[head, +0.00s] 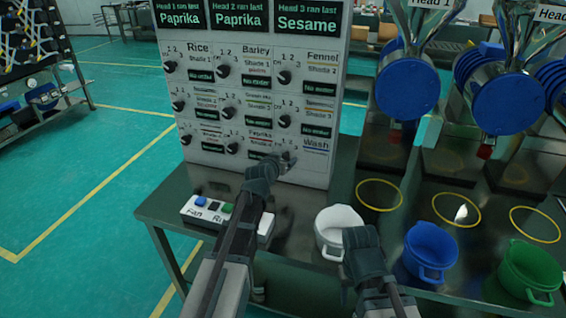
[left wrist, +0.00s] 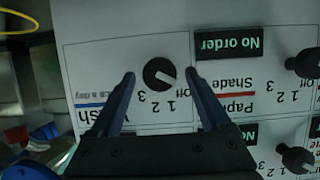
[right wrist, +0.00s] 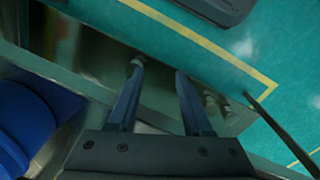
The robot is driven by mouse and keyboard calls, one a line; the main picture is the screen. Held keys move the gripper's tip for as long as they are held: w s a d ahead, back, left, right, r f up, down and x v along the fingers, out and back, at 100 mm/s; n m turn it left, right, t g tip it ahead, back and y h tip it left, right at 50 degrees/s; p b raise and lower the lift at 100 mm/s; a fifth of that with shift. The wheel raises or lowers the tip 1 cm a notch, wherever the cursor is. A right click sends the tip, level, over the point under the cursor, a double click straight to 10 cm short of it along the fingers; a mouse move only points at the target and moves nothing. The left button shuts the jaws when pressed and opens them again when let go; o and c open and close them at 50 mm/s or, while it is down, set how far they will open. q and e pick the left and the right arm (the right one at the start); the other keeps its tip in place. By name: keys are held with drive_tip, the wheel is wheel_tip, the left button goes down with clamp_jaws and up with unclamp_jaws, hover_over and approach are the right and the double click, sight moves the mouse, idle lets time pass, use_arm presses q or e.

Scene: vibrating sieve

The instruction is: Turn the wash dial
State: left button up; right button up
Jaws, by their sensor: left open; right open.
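The wash dial (left wrist: 159,74) is a round black knob with a white pointer mark, on the white panel (head: 338,60). In the left wrist view it appears upside down, its mark pointing toward the "Off" lettering. The "Wash" label (head: 316,145) is partly covered by a finger in that view. My left gripper (left wrist: 160,75) is open, its fingertips on either side of the dial with a visible gap at each side. In the head view this gripper hides most of the dial. My right gripper (right wrist: 158,70) is open and empty, low above the bench near the white cup.
Several other black dials (head: 222,71) fill the panel beside and above. A switch box (head: 215,212) lies on the bench in front. A white cup (head: 338,224), a blue cup (head: 431,248) and a green cup (head: 530,268) stand to the right, below blue drums (head: 407,92).

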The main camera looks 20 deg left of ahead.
use_arm(q)
drive_tip(key=shift+w, duration=0.1)
drive_tip(key=shift+c, duration=0.2)
clamp_jaws()
idle(0.4)
drive_tip(key=shift+d+f+m+t+y+b, duration=0.15)
drive_tip(key=shift+m+y+b, duration=0.4)
drive_tip(key=shift+m+y, duration=0.55)
drive_tip(key=shift+d+f+m+t+y+b, duration=0.15)
drive_tip(key=shift+m+y+b, duration=0.4)
drive_tip(key=shift+m, duration=0.95)
drive_tip(key=shift+r, duration=0.1)
drive_tip(key=shift+o, duration=0.2)
unclamp_jaws()
